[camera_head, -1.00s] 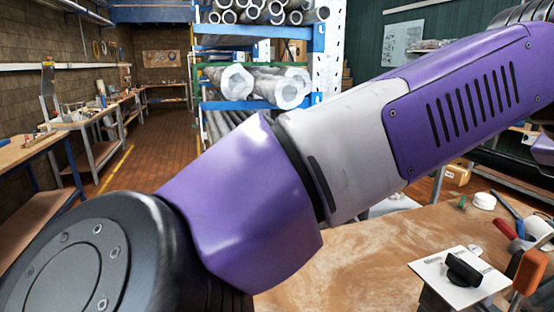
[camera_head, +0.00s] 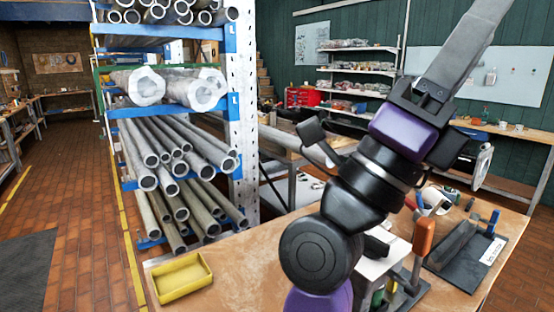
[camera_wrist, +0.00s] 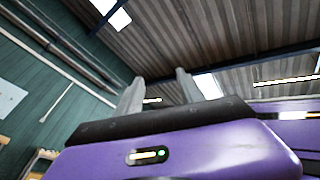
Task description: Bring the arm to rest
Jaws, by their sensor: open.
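My arm rises from the bottom middle of the head view, with black joints and purple covers. My gripper (camera_head: 470,45) is at the upper right there, its grey fingers pointing up and to the right, seen against the far wall. In the wrist view my gripper (camera_wrist: 159,84) shows two grey fingers standing apart with nothing between them. They point up toward the corrugated roof. The fingertips in the head view run out of the top of the picture.
A workbench (camera_head: 235,262) lies under my arm. It bears a yellow tray (camera_head: 180,278), an orange-handled tool (camera_head: 423,237) and a black board (camera_head: 465,250) with tools. A blue rack (camera_head: 228,107) full of metal pipes stands at left centre. Brick floor (camera_head: 75,190) is open at left.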

